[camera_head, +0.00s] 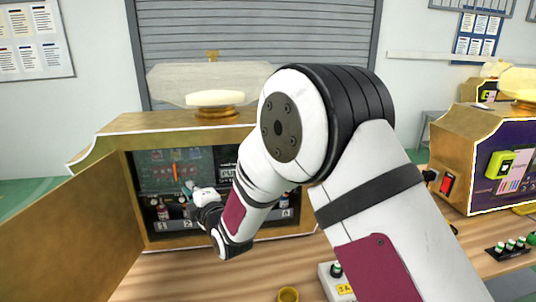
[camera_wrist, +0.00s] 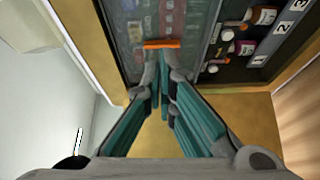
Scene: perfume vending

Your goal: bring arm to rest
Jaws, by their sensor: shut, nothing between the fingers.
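My white arm reaches from the lower right toward the open cabinet (camera_head: 140,124) in the head view. My gripper (camera_head: 187,187) is at the cabinet's opening, partly hidden by my wrist. In the wrist view my gripper (camera_wrist: 160,62) has its teal and grey fingers brought together, with nothing held between them. An orange bar (camera_wrist: 162,44) on the dark panel (camera_wrist: 190,20) inside the cabinet lies just beyond the fingertips. It shows as an upright orange strip in the head view (camera_head: 175,169). I cannot tell whether the fingers touch it.
The cabinet door (camera_head: 85,240) stands open at the left. Small bottles (camera_head: 163,210) stand on the numbered shelf; they also show in the wrist view (camera_wrist: 264,16). A purple-faced machine (camera_head: 480,165) stands at the right.

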